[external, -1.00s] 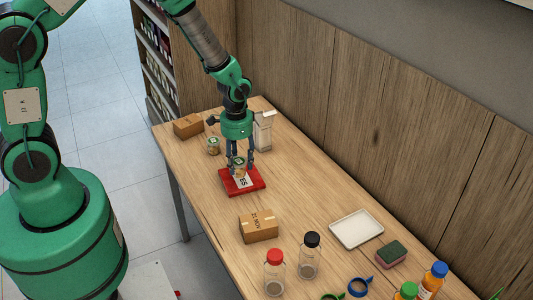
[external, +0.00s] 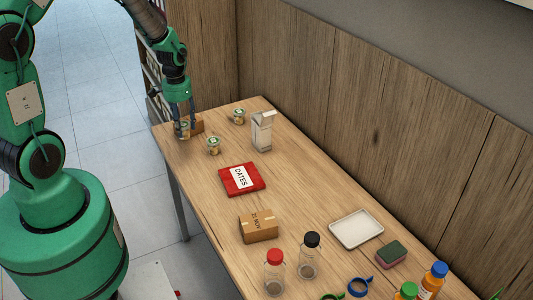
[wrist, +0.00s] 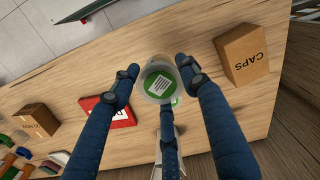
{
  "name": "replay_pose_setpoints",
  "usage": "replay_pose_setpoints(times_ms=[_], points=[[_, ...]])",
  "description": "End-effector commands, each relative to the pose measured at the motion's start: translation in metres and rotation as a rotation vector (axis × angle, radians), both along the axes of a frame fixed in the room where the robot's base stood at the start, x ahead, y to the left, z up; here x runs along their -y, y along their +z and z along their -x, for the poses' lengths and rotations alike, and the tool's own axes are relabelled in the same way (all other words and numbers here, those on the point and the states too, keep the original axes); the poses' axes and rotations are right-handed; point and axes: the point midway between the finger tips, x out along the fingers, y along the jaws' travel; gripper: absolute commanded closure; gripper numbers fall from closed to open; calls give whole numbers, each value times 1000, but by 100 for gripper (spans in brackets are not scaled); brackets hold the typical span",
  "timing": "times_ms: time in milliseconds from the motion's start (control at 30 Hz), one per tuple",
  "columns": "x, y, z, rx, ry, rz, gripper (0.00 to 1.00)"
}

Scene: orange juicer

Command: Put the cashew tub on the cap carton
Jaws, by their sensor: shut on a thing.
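My gripper (external: 182,122) is shut on a small clear tub (external: 183,130) with a green and white lid label, near the far left table corner. In the wrist view, the tub (wrist: 158,82) sits between my fingers (wrist: 160,76); its label is too small to read, so I cannot confirm it is the cashew tub. The brown cap carton (wrist: 244,55), marked CAPS, lies to the right of the tub, apart from it in the picture. In the external view, the carton (external: 198,126) is partly hidden behind my fingers and the tub.
Two similar tubs (external: 213,146) (external: 239,116) stand nearby. A red packet marked DATES (external: 242,180) lies mid-table, with another brown carton (external: 259,227) in front. Bottles and a white tray (external: 356,229) are farther right.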

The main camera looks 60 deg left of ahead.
Motion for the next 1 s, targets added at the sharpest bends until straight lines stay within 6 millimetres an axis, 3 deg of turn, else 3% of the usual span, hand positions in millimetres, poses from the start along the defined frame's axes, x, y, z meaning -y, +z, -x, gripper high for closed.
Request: replay_pose_setpoints(times_ms=[200, 400, 1000], points=[[-40, 6, 34, 1, 97, 0, 86], [-59, 10, 52, 1, 144, 1, 86], [-66, 10, 54, 1, 156, 0, 86]])
